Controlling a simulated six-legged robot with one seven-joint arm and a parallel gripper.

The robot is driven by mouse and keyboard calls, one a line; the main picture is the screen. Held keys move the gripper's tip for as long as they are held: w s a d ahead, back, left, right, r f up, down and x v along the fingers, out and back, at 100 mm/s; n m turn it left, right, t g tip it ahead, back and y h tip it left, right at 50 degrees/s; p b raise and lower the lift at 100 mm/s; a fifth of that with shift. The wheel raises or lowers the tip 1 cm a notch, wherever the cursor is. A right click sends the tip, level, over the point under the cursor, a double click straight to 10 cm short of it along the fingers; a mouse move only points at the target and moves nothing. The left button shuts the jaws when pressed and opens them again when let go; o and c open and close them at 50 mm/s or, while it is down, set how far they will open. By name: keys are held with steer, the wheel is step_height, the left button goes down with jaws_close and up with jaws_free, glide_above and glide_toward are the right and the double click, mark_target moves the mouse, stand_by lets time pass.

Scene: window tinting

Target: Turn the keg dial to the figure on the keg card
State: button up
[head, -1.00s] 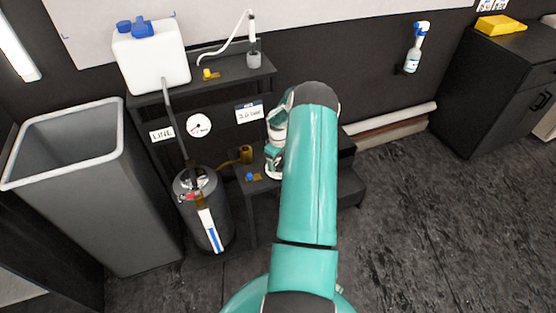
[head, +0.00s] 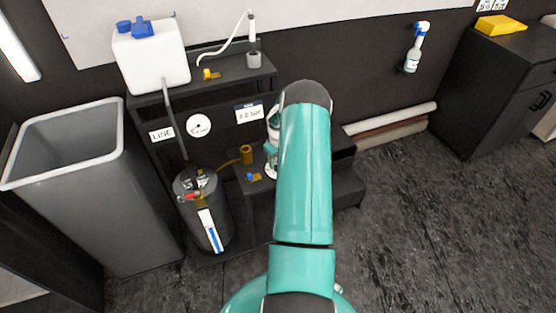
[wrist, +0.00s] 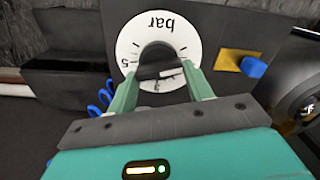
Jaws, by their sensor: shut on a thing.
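The keg dial (wrist: 187,38) fills the top middle of the wrist view, a white face marked "bar" that appears upside down. My gripper (wrist: 163,72) is shut on its dark central knob (wrist: 158,58), one green finger on each side. The arm hides the dial in the head view. The keg card (head: 249,113) hangs on the dark stand; its small print looks like "2.0 bar" but is blurred. A round white gauge (head: 199,126) is left of the card, beside the LINE label (head: 162,134). The dark keg (head: 215,212) stands below.
A blue-handled yellow valve (wrist: 252,66) sits close to the dial's right in the wrist view. A grey bin (head: 110,200) stands left of the keg. A white tank (head: 152,65) rests on the stand. Open floor (head: 430,210) lies to the right.

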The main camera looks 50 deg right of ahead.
steer(key=m, duration=0.5)
steer(key=shift+d+m, duration=0.15)
steer(key=shift+m, duration=0.15)
steer(key=m, duration=0.5)
steer(key=shift+s, duration=0.15)
steer(key=m, duration=0.5)
steer(key=shift+s+d+m, duration=0.1)
steer(key=shift+s+m, duration=0.05)
steer(key=shift+m, duration=0.25)
steer(key=m, duration=0.4)
steer(key=shift+s+m, duration=0.15)
steer(key=shift+m, duration=0.25)
steer(key=o, duration=1)
steer(key=shift+r, duration=0.15)
step_height(320, 180, up, 14)
steer(key=shift+f, duration=0.2)
